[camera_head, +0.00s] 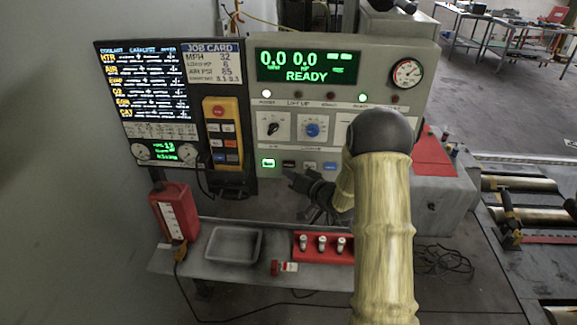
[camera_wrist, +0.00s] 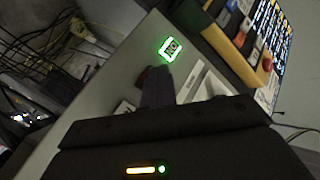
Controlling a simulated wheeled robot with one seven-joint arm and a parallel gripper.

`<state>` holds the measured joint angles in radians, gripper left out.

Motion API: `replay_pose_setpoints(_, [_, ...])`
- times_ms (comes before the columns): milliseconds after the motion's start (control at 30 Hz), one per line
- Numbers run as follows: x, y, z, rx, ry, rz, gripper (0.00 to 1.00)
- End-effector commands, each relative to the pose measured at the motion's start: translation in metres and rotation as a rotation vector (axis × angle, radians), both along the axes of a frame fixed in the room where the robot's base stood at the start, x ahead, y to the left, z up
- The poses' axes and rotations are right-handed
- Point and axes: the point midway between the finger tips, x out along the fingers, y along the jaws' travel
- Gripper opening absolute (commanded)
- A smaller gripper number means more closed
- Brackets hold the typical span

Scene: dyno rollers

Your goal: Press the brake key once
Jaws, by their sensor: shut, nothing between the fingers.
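The grey console has a row of small keys along its lower edge: a green-lit key (camera_head: 268,163), a dark key (camera_head: 289,164), a pale key (camera_head: 309,166) and a blue key (camera_head: 330,167). Their labels are too small to read, so I cannot tell which is the brake key. My gripper (camera_head: 291,177) is shut and empty, with its tips just below the dark key. In the wrist view my gripper (camera_wrist: 153,76) lies close to the panel beside the green-lit key (camera_wrist: 172,48) and hides part of the row. I cannot tell whether it touches a key.
The console display (camera_head: 308,67) reads READY. An orange handheld pendant (camera_head: 221,135) hangs left of the keys. Below, a shelf carries a red jug (camera_head: 174,213), a grey tray (camera_head: 233,261) and a red holder (camera_head: 324,258). My arm covers the console's right part.

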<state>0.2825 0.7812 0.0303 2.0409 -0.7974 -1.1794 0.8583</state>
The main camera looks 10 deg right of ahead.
Motion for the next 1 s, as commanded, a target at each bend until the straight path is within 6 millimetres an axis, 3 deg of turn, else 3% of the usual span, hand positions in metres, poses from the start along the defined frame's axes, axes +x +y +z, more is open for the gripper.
replay_pose_setpoints(500, [-0.038, 0.012, 0.0, 0.001, -0.001, 0.0, 0.0])
replay_pose_setpoints(1000, [-0.04, 0.013, 0.0, -0.001, -0.001, 0.0, 0.0])
